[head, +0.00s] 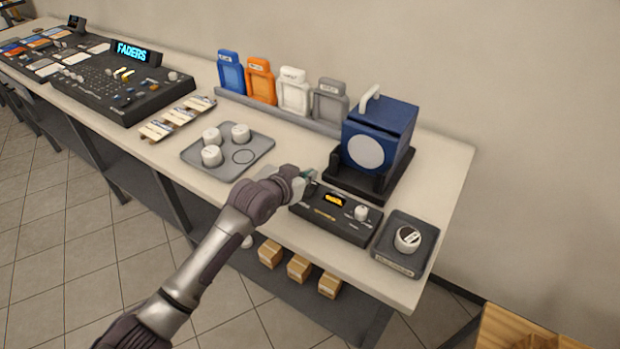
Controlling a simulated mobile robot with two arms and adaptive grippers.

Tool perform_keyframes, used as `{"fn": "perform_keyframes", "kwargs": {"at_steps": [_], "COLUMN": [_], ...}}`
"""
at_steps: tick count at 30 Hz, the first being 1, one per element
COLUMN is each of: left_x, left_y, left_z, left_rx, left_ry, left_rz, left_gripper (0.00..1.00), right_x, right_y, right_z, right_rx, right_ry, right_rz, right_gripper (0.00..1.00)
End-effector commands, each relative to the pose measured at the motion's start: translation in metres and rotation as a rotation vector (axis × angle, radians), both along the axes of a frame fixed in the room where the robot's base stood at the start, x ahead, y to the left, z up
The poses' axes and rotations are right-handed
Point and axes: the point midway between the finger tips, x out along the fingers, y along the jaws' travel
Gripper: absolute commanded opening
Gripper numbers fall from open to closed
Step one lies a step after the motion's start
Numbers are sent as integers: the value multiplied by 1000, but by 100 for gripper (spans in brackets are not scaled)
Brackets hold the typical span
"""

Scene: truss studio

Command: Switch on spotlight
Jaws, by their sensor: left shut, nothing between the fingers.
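The spotlight (393,122) is a dark blue box with a white handle on top and a round pale lens in front. It sits in a black cradle on the light table. In front of it lies a black control box (352,232) with a small lit yellow display and a white knob (361,213). My left gripper (312,176) is shut and empty at the left end of the control box. It hides that end, and I cannot tell whether it touches anything there. My right gripper is out of view.
A grey pad (390,262) with a round white and black knob stands right of the control box. A grey tray (258,143) with white pots lies to the left. Coloured frames (262,82) stand behind. A fader console (140,98) is far left. Small boxes (298,267) sit on the shelf below.

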Motion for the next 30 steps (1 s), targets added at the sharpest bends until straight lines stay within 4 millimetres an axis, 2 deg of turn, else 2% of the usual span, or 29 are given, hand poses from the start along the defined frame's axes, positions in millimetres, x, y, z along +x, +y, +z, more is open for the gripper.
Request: {"fn": "perform_keyframes", "kwargs": {"at_steps": [3, 7, 18, 23, 24, 30], "left_x": [4, 6, 7, 11, 10, 9], "left_y": [-3, -4, -4, -7, -6, -6], "left_z": [-14, -21, -22, -19, -27, -27], "left_rx": [-1, -1, 0, 37, 34, 33], "left_ry": [2, 0, 0, 63, 58, 56], "left_rz": [0, 0, 0, 1, 0, 0], "left_gripper": [0, 0, 0, 0, 0, 0], "right_x": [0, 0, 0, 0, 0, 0], "right_y": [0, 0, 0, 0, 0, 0], "right_z": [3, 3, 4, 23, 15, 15], "right_rx": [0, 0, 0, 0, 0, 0], "right_ry": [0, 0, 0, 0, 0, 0], "right_rz": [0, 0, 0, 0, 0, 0], "right_gripper": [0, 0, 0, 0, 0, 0]}}
